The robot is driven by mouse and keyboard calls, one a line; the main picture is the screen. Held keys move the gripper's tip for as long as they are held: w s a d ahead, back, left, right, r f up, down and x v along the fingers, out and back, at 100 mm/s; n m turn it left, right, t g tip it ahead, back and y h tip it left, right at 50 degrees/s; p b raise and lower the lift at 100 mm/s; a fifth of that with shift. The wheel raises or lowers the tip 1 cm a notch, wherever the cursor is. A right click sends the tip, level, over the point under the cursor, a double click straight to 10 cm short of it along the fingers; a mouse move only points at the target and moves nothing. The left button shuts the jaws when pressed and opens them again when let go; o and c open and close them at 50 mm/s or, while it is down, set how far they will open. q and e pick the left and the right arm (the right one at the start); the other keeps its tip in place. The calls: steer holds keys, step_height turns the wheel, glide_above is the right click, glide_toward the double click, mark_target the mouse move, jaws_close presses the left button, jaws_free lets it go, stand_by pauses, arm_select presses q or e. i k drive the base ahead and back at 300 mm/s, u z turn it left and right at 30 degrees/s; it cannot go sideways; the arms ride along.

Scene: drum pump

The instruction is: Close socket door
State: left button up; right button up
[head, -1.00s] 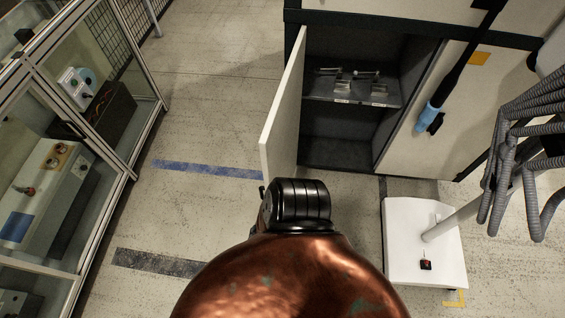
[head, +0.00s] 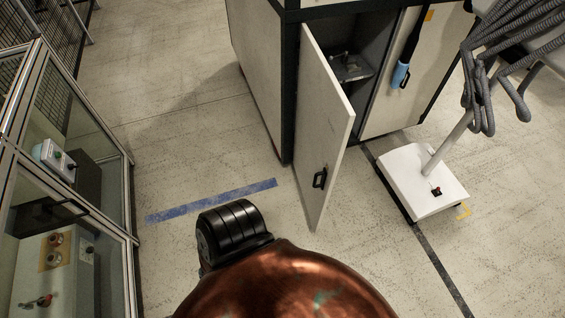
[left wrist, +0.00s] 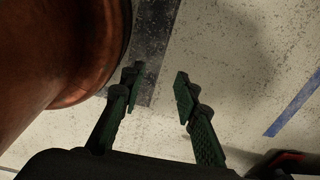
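The socket door (head: 329,130) is a pale panel swung open at the left side of a cabinet (head: 350,30) in the head view. Its outer face shows a black handle (head: 320,179). Behind the door, part of the dark interior and a shelf with metal parts (head: 350,66) shows. My left gripper (left wrist: 158,88) is open and empty above the floor in the left wrist view, its dark green fingers apart. My left gripper does not show in the head view, and neither does my right gripper.
A copper-coloured rounded body (head: 290,285) fills the bottom centre. A white base with a pole (head: 420,185) stands right of the door. A glass-fronted cabinet (head: 70,140) stands at left. Floor with a blue stripe (head: 212,200) is clear between them.

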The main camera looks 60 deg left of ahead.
mark_target(325, 117)
steer(key=k, duration=0.2)
steer(key=u, duration=1.7)
steer(key=i, duration=1)
steer(key=u, duration=0.1)
steer(key=k, duration=0.7)
steer(key=u, duration=0.2)
